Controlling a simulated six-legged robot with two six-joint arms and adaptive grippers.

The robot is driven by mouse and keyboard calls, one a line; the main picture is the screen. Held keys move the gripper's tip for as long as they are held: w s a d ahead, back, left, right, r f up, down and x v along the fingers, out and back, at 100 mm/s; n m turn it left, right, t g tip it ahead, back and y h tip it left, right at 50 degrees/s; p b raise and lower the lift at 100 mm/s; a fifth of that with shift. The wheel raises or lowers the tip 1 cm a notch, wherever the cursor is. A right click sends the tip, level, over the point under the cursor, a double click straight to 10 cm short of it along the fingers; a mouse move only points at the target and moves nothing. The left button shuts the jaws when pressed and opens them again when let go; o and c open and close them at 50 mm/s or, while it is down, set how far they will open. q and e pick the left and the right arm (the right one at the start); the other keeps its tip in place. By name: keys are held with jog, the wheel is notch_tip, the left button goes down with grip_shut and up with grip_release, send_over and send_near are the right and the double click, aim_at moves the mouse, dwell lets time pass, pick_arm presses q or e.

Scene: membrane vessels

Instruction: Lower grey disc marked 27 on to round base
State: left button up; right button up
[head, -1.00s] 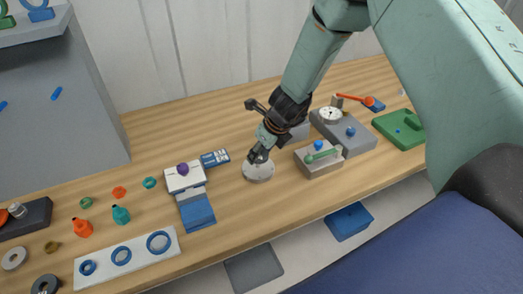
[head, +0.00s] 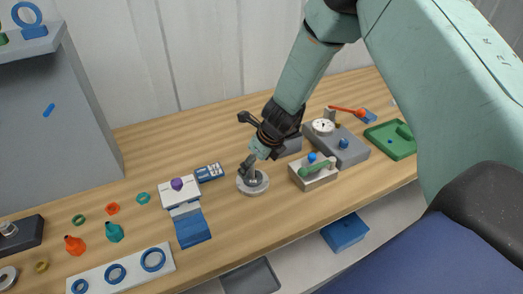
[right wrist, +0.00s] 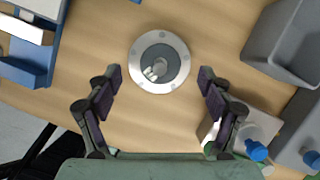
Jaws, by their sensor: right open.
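The round base (right wrist: 137,76) is a pale ring with small bolts around its rim, lying flat on the wooden table; it also shows in the head view (head: 253,193). A darker grey disc (right wrist: 173,53) with a small upright knob sits inside the ring, roughly centred. A pale mark shows beside the knob, too small to read as 27. My right gripper (right wrist: 158,80) is open and empty, its fingers apart on either side just short of the base; in the head view it is right above the disc (head: 250,165). My left gripper is not in view.
A white and blue stand (head: 190,228) with a purple knob is left of the base. A grey-brown block (head: 315,181) with a green handle is close on the right. A grey bin (right wrist: 292,45) stands near in the wrist view. Table in front of the base is clear.

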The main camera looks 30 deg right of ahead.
jog(key=shift+s+d+r, duration=0.15)
jog(key=shift+s+r, duration=0.05)
jog(key=shift+r, duration=0.35)
jog(key=shift+v, duration=0.95)
jog(key=a+v, duration=0.1)
jog(key=v, duration=0.7)
jog(key=shift+s+d+r, duration=0.2)
jog(key=shift+d, duration=0.15)
jog(key=d+x, duration=0.1)
jog(key=x, duration=0.6)
jog(key=shift+a+f, duration=0.2)
jog(key=shift+a, duration=0.25)
